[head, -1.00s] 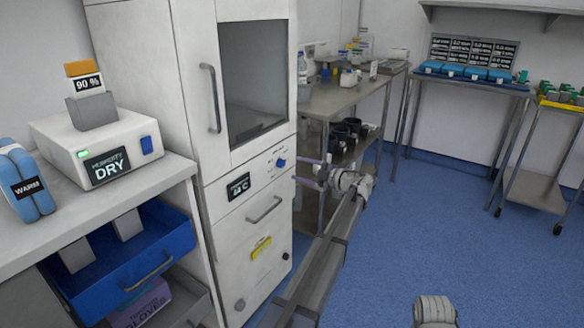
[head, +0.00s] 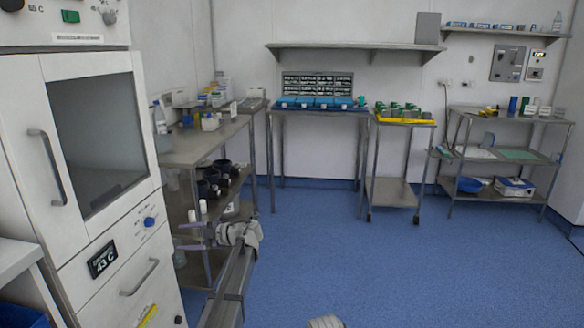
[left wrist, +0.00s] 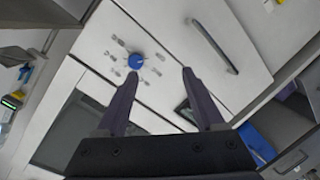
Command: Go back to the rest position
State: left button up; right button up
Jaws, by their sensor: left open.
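My left gripper (head: 184,236) is open and empty, with its two purple fingers spread apart. It hangs in front of the lower part of the side bench (head: 203,143), right of the white warming cabinet (head: 83,140). In the left wrist view the open fingers (left wrist: 160,75) point toward the cabinet's front, with nothing between them. The cabinet's blue knob (left wrist: 135,62) shows near the left fingertip. My right gripper is not in view; only a small grey piece of one of my arms shows at the bottom edge of the head view.
A table with blue packs (head: 318,102) stands at the back wall. A trolley with a yellow tray (head: 404,121) is beside it. A shelved rack (head: 497,154) stands at the right. The blue floor (head: 400,265) is open in the middle and right.

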pick_arm(q)
jog(key=s+d+f+m+h, duration=0.5)
jog(key=s+d+f+m, duration=0.1)
jog(key=s+d+m, duration=0.5)
jog(key=s+d+f+m+g+h, duration=0.1)
jog(key=s+d+f+m+h, duration=0.4)
jog(key=s+d+m, duration=0.7)
jog(key=s+d+f+m+h, duration=0.55)
jog(key=s+d+m, duration=0.35)
jog(key=s, duration=0.4)
notch_tip(320, 180, up, 35)
jog(key=n+p, duration=0.1)
jog(key=p, duration=3.5)
jog(key=shift+w+d+y, duration=0.25)
jog(key=shift+w+y, duration=0.15)
jog(key=shift+y, duration=0.05)
